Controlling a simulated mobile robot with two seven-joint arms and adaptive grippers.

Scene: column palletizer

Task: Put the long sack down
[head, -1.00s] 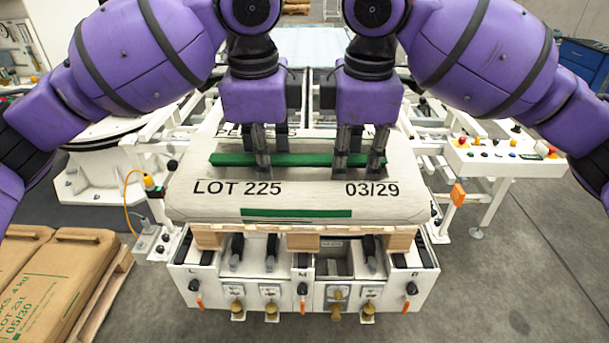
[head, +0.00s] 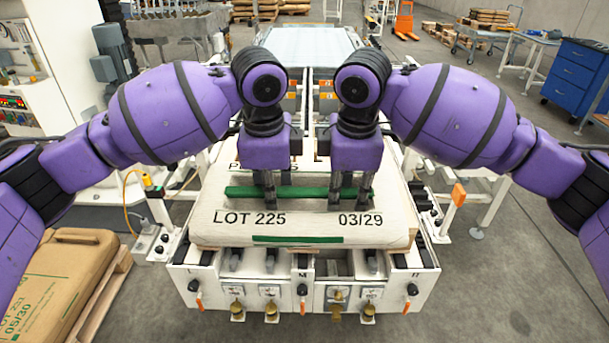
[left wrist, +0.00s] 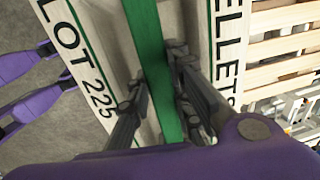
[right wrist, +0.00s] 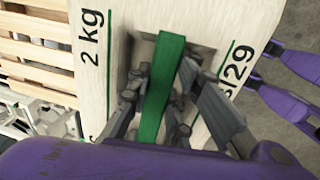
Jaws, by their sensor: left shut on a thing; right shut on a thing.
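The long sack (head: 300,226) is off-white, marked LOT 225 and 03/29, and lies level over the front of the white machine. A green strip (head: 300,191) runs along its top. My left gripper (head: 270,207) is shut on the strip left of the middle, and my right gripper (head: 350,207) is shut on it to the right. The strip passes between the fingers in the left wrist view (left wrist: 152,60) and the right wrist view (right wrist: 165,80). The sack's underside is hidden, so I cannot tell whether it rests on anything.
Wooden slats (left wrist: 285,45) show beside the sack in the left wrist view. The white machine front (head: 300,285) has several clamps and orange-tipped levers. Brown sacks (head: 70,265) sit on a pallet at the left. A sensor post (head: 150,190) stands left; an orange-topped post (head: 457,197) stands right.

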